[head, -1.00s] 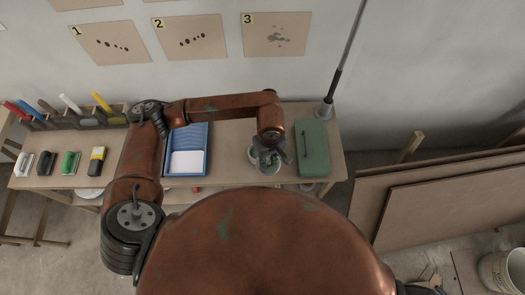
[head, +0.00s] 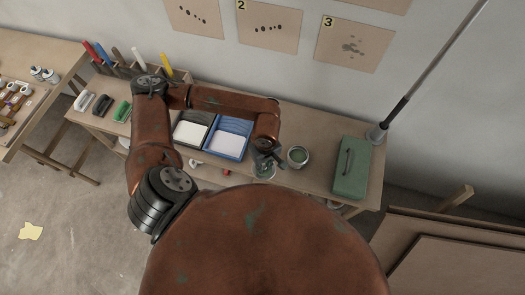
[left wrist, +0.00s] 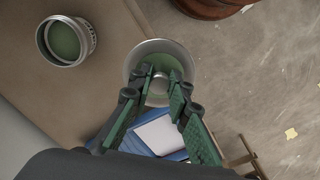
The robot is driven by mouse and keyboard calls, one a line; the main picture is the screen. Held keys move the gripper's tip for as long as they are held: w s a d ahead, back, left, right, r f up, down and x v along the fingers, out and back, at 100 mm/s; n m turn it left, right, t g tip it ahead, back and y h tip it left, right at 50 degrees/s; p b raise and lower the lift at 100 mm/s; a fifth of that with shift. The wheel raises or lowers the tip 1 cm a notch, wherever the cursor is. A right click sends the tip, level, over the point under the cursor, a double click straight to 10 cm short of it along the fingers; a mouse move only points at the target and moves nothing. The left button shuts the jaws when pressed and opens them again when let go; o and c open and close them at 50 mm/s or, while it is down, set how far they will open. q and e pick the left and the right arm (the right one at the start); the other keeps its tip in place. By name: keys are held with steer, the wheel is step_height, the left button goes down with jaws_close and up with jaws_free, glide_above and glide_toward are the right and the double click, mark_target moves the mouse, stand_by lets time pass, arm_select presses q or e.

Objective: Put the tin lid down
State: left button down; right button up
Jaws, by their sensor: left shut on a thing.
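My left gripper (head: 266,160) is shut on the tin lid (head: 264,171), beside the open tin (head: 298,156) in the head view. In the left wrist view my left gripper (left wrist: 163,80) has its fingertips closed around the small knob in the middle of the lid (left wrist: 134,70), which is round and green with a silver rim. The open tin (left wrist: 66,40) shows at upper left there, apart from the lid, with green paint inside. The lid is close to the bench's front edge; its height above the bench is hard to tell. My right gripper is not in view.
A blue tray (head: 245,127) and a dark tray (head: 190,132) lie left of the lid on the bench (head: 312,178). A green metal box (head: 352,168) stands at the bench's right end, beside a leaning pole (head: 420,82). Bare wood shows between tin and box.

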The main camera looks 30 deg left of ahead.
arm_select(q)
steer(key=w+a+f, duration=0.2)
steer(key=w+f, duration=0.1)
steer(key=w+a+f, duration=0.3)
steer(key=w, duration=0.1)
steer(key=w+a+f, duration=0.2)
steer(key=w+f, duration=0.1)
steer(key=shift+w+a, duration=0.2)
steer(key=shift+w, duration=0.1)
steer(key=shift+w+a+f, duration=0.35)
steer(key=shift+w+f, duration=0.1)
steer(key=shift+f, duration=0.15)
steer(key=shift+f+p, duration=0.45)
steer(key=shift+f, duration=1)
steer(key=shift+f, duration=0.2)
steer(key=c, duration=1.8)
jaws_free()
steer(key=shift+r, duration=0.1)
